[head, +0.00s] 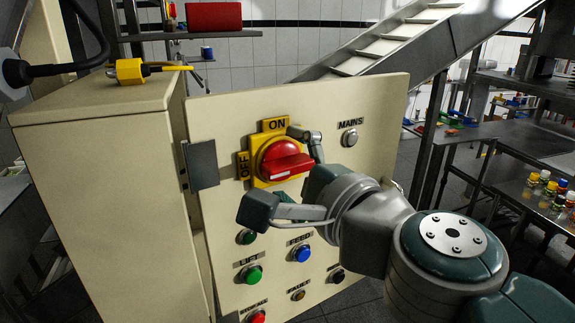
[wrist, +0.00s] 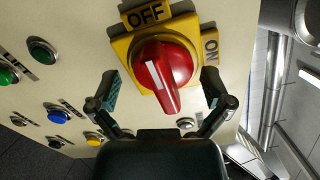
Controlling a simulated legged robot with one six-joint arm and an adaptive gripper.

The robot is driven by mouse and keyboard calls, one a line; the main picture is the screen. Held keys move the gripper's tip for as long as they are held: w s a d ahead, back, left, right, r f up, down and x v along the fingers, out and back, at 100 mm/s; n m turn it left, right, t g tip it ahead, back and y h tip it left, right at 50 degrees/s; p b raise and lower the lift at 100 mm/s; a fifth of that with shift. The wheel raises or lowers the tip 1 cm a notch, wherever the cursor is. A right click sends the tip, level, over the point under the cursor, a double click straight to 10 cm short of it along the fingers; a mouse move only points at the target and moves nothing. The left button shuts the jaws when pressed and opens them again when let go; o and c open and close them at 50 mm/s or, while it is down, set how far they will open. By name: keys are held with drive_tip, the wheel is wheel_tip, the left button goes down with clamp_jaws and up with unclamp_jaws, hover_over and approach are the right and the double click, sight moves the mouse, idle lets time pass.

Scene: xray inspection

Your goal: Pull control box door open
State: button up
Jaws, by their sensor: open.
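The control box door (head: 222,118) is a cream panel to the right of the cream box body (head: 95,190), with a grey hinge plate (head: 201,165) at its left edge. I cannot tell how far the door stands from the box. A red rotary switch (head: 281,160) sits on a yellow plate marked ON and OFF. My gripper (head: 282,172) is open, its fingers on either side of the switch. In the wrist view, the red switch handle (wrist: 163,75) lies between the spread fingertips (wrist: 160,87). Contact cannot be made out.
Push buttons, including a green one (head: 253,275) and a blue one (head: 302,254), lie below the switch. A yellow cable connector (head: 130,71) is on the box top. A metal chute (head: 400,40) rises behind the door. A dark bench (head: 520,140) stands at right.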

drive_tip(key=shift+d+r, duration=0.1)
drive_tip(key=shift+s+d, duration=0.2)
drive_tip(key=shift+s, duration=0.1)
drive_tip(key=v, duration=1.1)
drive_tip(key=shift+s, duration=0.1)
